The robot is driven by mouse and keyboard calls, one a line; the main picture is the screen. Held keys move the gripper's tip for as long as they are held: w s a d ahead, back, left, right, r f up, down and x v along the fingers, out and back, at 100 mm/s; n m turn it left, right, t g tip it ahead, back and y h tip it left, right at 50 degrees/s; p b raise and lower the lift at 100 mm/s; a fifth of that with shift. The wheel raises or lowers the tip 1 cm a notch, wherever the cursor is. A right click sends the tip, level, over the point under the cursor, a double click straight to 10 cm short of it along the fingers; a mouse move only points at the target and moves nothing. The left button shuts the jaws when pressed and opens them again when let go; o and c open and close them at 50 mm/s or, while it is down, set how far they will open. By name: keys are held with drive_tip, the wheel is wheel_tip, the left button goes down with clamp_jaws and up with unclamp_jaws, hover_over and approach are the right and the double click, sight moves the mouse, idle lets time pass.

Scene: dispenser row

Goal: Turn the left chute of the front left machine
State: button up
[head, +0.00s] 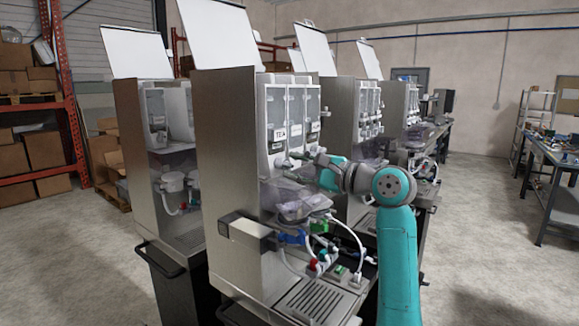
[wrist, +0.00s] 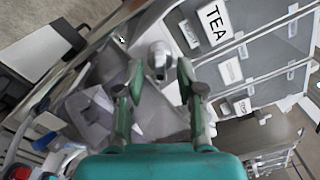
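The machine (head: 226,150) in front of my arm is a tall metal dispenser with a canister marked TEA (head: 280,132); the TEA label (wrist: 214,22) also shows in the wrist view. A pale grey chute (wrist: 158,52) sticks out below that canister. My gripper (head: 298,157) is in front of the canisters at chute height. In the wrist view my gripper (wrist: 159,74) is open, one green fingertip on each side of the chute's end. I cannot tell whether either finger touches it. In the head view the chute is small and partly hidden by the fingers.
Clear bowls (head: 296,205) sit below the chutes, with hoses and coloured valves (head: 292,237) under them. Another dispenser (head: 140,150) stands behind to the left, and more stand behind to the right. Open floor (head: 490,210) lies to the right, before a workbench (head: 550,165).

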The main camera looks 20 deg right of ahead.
drive_tip(key=v, duration=0.9)
drive_tip(key=shift+s, duration=0.15)
drive_tip(key=shift+d, duration=0.1)
